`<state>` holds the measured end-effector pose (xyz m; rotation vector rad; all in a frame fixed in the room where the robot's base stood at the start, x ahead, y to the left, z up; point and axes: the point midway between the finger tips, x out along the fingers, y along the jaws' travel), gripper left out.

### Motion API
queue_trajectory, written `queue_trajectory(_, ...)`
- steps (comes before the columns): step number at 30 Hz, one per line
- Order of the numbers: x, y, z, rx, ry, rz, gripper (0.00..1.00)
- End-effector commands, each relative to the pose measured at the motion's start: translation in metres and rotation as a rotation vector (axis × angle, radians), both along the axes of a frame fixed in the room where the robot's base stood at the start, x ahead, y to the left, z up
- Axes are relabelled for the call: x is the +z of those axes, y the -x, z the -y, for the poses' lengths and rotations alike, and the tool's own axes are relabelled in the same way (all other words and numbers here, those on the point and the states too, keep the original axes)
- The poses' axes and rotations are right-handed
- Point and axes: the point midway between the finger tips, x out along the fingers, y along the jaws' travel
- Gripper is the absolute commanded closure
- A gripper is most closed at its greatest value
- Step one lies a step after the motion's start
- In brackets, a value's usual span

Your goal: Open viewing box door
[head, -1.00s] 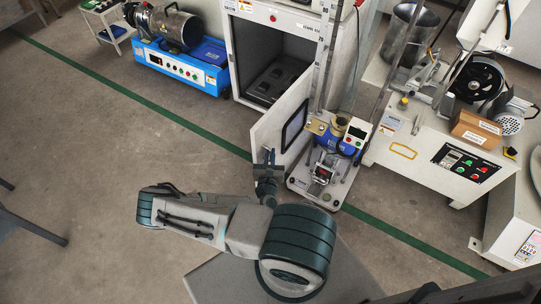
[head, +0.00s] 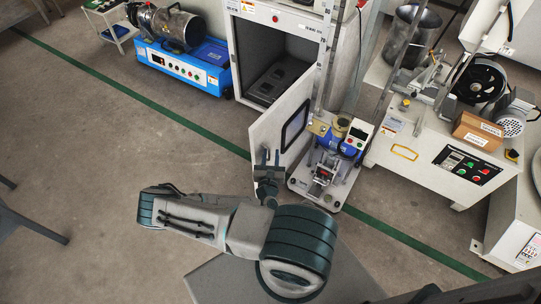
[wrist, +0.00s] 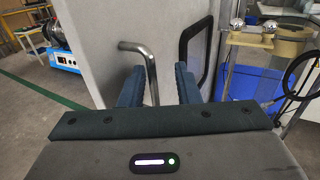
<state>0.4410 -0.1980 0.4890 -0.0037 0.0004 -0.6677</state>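The viewing box (head: 285,17) stands at the top centre of the head view, with a dark interior. Its light grey door (head: 266,130), with a dark-framed window, is swung well out toward me. In the wrist view the door (wrist: 115,25) fills the upper middle, and its bent metal handle (wrist: 147,62) reaches down between my fingers, nearer the left one. My gripper (head: 268,158) is at the door's free edge. In the wrist view my gripper (wrist: 160,85) has its fingers wide apart, with a gap to the right of the handle.
A machine with a blue part (head: 327,160) stands close right of the door. A blue machine (head: 185,65) sits left of the box. A bench with controls (head: 440,150) is at the right. The floor (head: 120,130) to the left is clear.

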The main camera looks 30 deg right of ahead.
Motion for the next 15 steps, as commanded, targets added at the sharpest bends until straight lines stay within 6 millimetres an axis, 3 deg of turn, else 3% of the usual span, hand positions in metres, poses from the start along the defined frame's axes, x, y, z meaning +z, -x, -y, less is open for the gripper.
queue_trajectory(5,0.000,0.017,-0.015,0.002,-0.001,-0.003,0.71)
queue_trajectory(15,0.000,0.077,-0.062,0.003,-0.001,-0.002,0.71)
